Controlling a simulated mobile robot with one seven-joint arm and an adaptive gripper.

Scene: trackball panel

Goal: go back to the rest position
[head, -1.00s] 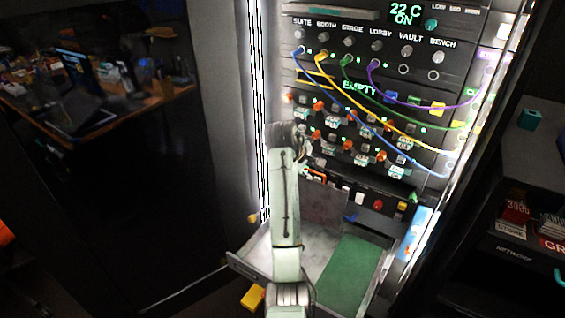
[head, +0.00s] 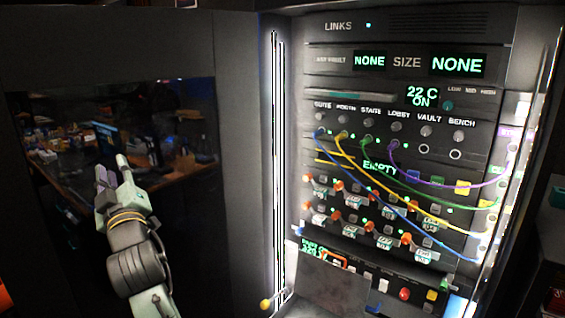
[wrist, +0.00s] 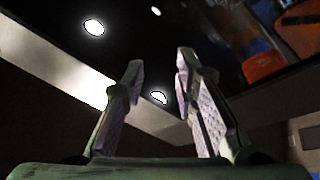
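My gripper (head: 112,166) is raised at the left in the head view, in front of a dark glossy door panel and well apart from the rack. In the wrist view my gripper (wrist: 161,72) has its two fingers spread, with nothing between them. Behind the fingers are a dark surface with bright round lights and a pale strip. My arm rises from the bottom edge of the head view.
The rack panel (head: 400,160) stands at the right. Blue, yellow, green and purple cables (head: 430,182) run across its front. A yellow knob (head: 266,304) sits low at its left edge. A grey plate (head: 335,288) is below the panel.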

